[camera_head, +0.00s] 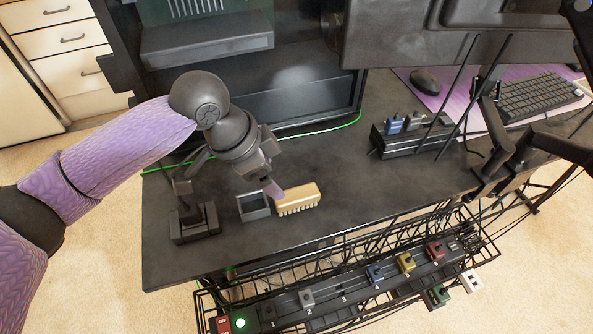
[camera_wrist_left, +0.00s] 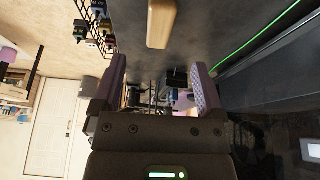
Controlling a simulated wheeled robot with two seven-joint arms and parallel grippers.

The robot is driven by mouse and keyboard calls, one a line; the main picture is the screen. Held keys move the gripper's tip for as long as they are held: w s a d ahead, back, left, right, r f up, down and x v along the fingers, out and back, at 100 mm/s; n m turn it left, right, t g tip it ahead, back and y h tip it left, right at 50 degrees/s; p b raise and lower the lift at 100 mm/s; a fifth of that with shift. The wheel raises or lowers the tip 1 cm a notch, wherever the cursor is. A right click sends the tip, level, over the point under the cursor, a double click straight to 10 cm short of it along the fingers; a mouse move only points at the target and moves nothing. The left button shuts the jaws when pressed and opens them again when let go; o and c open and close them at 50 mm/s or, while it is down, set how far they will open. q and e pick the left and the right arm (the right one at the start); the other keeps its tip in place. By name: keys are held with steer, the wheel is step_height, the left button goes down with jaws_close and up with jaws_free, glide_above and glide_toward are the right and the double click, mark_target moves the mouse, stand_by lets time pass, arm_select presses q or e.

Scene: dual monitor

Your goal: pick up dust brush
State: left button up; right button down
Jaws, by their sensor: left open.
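The dust brush (camera_head: 299,196) has a pale wooden handle with light bristles along its near lower side. It lies on the dark desk (camera_head: 350,190), right of a small grey open box (camera_head: 254,207). In the left wrist view, the brush's wooden handle (camera_wrist_left: 161,23) shows at the top, between the lines of the two fingers and beyond their tips. My left gripper (camera_head: 268,184) is just above and left of the brush, its purple fingertip over the brush's left end. In the left wrist view the gripper (camera_wrist_left: 160,78) is open and empty. My right gripper is not recognisable.
A black stand (camera_head: 194,224) is left of the grey box. A black open case (camera_head: 250,70) stands behind. A power strip (camera_head: 412,138), mouse (camera_head: 424,80) and keyboard (camera_head: 541,96) are to the right. A wire rack with a switched strip (camera_head: 340,290) hangs below the front edge.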

mark_target(296, 193)
arm_select(q)
steer(key=b+x, duration=0.2)
steer(key=x, duration=0.1)
steer(key=b+x, duration=0.2)
steer(key=x, duration=0.1)
steer(key=b+x, duration=0.3)
steer(key=x, duration=0.1)
steer(key=shift+w+d+r, duration=0.15)
steer(key=shift+d, duration=0.35)
steer(key=shift+r, duration=0.15)
steer(key=shift+c, duration=0.6)
jaws_close()
arm_select(e)
step_height(296, 193, down, 6)
steer(key=s, duration=0.2)
steer(key=shift+s+g, duration=0.25)
steer(key=shift+g, duration=0.15)
